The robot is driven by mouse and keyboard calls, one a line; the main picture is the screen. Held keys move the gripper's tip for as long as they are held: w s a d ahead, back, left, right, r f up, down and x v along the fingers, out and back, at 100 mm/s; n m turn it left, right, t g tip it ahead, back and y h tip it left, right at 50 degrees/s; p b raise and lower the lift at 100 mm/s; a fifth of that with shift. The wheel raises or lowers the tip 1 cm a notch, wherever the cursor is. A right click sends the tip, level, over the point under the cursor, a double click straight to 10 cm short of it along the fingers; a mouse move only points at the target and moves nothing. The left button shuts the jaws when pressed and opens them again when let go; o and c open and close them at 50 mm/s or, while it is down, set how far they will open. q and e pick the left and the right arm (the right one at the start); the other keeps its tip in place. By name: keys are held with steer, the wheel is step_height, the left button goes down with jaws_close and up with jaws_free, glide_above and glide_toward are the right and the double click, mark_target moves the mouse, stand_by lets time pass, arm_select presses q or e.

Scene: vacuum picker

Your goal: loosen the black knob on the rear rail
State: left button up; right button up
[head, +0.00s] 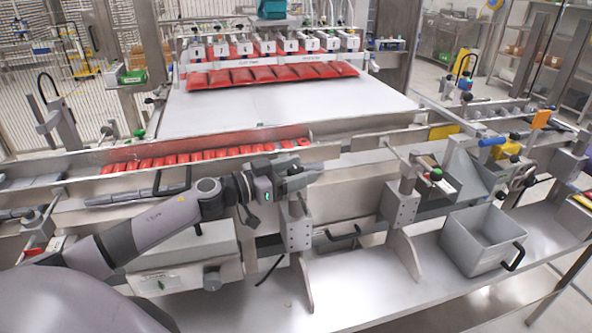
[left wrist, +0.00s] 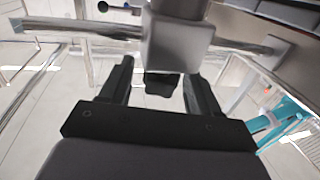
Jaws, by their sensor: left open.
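The black knob (left wrist: 162,84) shows in the left wrist view, under a grey metal clamp block (left wrist: 178,42) on a rail (left wrist: 90,30). My left gripper (left wrist: 160,74) is open, with one finger on each side of the knob. Gaps show between the knob and both fingers, so I see no grip on it. In the head view my left gripper (head: 298,176) is at the front side of the conveyor, above an upright metal bracket. I cannot make out the knob there. My right gripper is in neither view.
Red pouches (head: 205,155) lie in a row in the channel behind my left arm. More red pouches hang under the numbered picker heads (head: 268,46) at the back. A grey bin (head: 484,240) with a black handle stands at right on the steel shelf (head: 375,285), which has bare room.

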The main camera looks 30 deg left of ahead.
arm_select(q)
steer(key=c, duration=0.9)
steer(key=shift+c, duration=0.2)
